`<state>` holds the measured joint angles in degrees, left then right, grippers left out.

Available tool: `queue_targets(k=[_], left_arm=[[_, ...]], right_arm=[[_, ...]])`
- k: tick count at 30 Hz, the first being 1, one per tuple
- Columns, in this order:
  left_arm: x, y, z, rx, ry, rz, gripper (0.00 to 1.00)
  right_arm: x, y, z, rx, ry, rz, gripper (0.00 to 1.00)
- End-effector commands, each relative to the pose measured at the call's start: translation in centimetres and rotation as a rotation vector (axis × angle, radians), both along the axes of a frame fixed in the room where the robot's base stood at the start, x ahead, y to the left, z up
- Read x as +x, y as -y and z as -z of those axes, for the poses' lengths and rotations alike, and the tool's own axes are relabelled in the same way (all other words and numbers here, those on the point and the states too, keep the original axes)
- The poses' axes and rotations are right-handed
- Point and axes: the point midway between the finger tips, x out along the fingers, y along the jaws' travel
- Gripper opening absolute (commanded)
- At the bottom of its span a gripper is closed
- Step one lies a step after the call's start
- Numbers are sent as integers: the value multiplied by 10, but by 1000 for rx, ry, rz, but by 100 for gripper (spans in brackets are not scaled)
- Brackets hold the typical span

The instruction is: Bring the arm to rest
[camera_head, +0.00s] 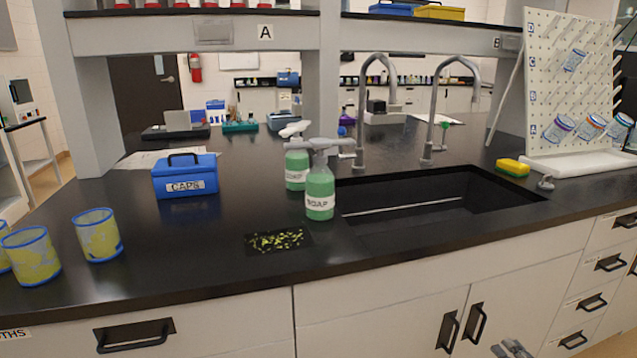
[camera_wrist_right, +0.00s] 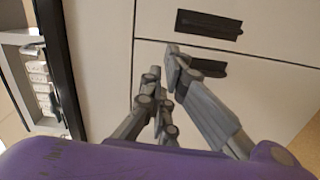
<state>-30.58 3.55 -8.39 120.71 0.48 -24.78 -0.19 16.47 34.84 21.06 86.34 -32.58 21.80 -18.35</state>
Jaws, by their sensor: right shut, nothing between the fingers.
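My right gripper (camera_head: 512,349) shows at the bottom edge of the head view, low in front of the white cabinet (camera_head: 400,300) below the bench. In the right wrist view its grey fingers (camera_wrist_right: 168,82) point at the cabinet front, with dark drawer handles (camera_wrist_right: 209,25) beyond them. The right gripper is shut with nothing in it. Most of the right arm is out of the head view. My left gripper is in neither view.
The black bench top (camera_head: 200,250) carries yellow-stained beakers (camera_head: 99,236), a blue CAPS box (camera_head: 186,178), green soap bottles (camera_head: 320,190) and a yellow sponge (camera_head: 512,167). A sink (camera_head: 430,200) with taps (camera_head: 433,110) and a pegboard (camera_head: 565,80) stand to the right.

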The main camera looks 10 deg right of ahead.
Motion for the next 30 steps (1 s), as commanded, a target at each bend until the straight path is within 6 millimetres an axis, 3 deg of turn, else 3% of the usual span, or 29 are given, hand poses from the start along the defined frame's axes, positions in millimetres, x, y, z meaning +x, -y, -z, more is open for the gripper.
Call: queue_targets(k=[1,5,9,12,15,18,22,25,30], left_arm=[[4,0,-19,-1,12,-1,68],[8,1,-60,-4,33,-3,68],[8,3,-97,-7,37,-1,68],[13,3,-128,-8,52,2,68],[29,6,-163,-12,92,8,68],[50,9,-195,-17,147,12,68],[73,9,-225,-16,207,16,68],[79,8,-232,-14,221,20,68],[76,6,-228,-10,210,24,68]], right_arm=[[-21,-9,3,60,-41,24,0],[-90,-41,28,276,-182,129,0],[-178,-88,45,545,-351,281,0],[-238,-131,42,743,-461,398,0],[-288,-180,25,941,-552,506,0],[-322,-225,1,1115,-619,587,0],[-347,-269,-22,1272,-676,649,0],[-357,-287,-29,1333,-702,673,0],[-365,-294,-27,1355,-722,690,0]])
